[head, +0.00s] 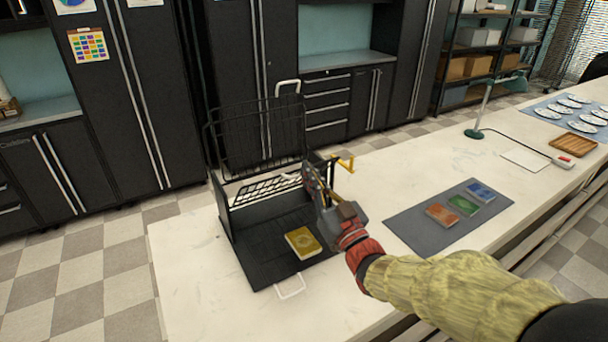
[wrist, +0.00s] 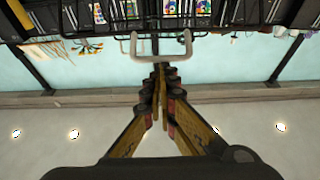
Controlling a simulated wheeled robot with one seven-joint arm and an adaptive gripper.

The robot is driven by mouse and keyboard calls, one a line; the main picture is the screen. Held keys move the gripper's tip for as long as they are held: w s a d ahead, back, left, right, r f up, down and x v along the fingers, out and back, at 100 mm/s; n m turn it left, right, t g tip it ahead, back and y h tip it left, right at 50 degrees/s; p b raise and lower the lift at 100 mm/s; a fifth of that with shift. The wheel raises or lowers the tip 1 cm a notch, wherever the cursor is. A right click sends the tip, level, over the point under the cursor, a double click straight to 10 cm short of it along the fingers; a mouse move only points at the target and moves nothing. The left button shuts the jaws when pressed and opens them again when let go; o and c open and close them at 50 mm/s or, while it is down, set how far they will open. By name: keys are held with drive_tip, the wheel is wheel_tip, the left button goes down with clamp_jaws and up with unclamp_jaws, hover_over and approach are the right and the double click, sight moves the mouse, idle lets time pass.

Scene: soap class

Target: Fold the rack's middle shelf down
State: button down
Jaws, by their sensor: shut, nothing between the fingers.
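The black wire rack (head: 228,222) stands on the white table. A wire shelf panel (head: 255,135) stands upright at its back, with a white loop handle (head: 288,85) at its top right. Below it is a band of wire mesh (head: 262,188); I cannot tell which panel is the middle shelf. The flat bottom shelf (head: 262,268) has a white loop handle (head: 290,287) at its front. My gripper (head: 312,168) is shut and empty at the rack's right side. In the wrist view its fingertips (wrist: 160,70) point toward a white loop handle (wrist: 155,47), apparently just beyond them.
A yellow box (head: 303,242) lies on the bottom shelf. A grey mat (head: 410,226) with several coloured boxes lies to the right. A green lamp stand (head: 474,133) is farther back. Table space left of the rack is clear.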

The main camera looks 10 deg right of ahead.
drive_tip(key=s+d+f+b, duration=0.1)
drive_tip(key=s+f+b, duration=0.2)
drive_tip(key=f, duration=0.5)
drive_tip(key=s+d+f+b, duration=0.2)
drive_tip(key=s+f+b, duration=0.2)
drive_tip(key=f+b, duration=0.2)
drive_tip(key=shift+s+f, duration=0.15)
drive_tip(key=shift+f, duration=1)
drive_tip(key=v, duration=1.2)
drive_tip(key=shift+f, duration=0.1)
